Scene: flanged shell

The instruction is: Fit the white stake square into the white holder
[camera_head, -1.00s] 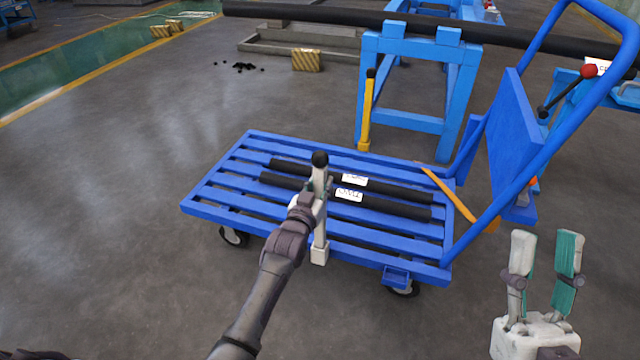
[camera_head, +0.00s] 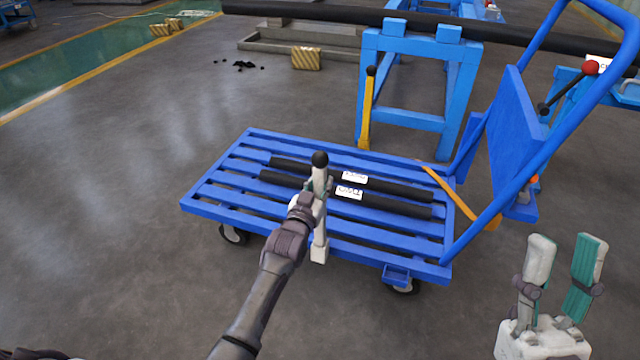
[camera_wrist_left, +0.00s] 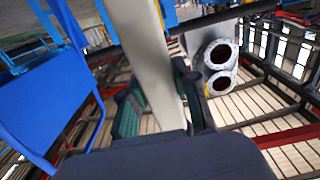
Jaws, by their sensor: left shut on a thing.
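The white stake (camera_head: 319,235) is a pale upright post with a black ball on top and a squared lower end. My left gripper (camera_head: 318,187) is shut around its upper part, in front of the blue cart. In the left wrist view the pale stake (camera_wrist_left: 148,55) runs up between the teal-padded fingers of the left gripper (camera_wrist_left: 165,105). My right gripper (camera_head: 565,245) is open and empty at the lower right, its two fingers apart. I cannot make out a white holder in either view.
The blue slatted cart (camera_head: 225,192) carries two black bars (camera_head: 395,205) with white labels. A blue stand (camera_head: 410,122) with a yellow post (camera_head: 367,110) is behind it. Flanged pipes (camera_wrist_left: 220,55) show in the wrist view. Floor left of the cart is clear.

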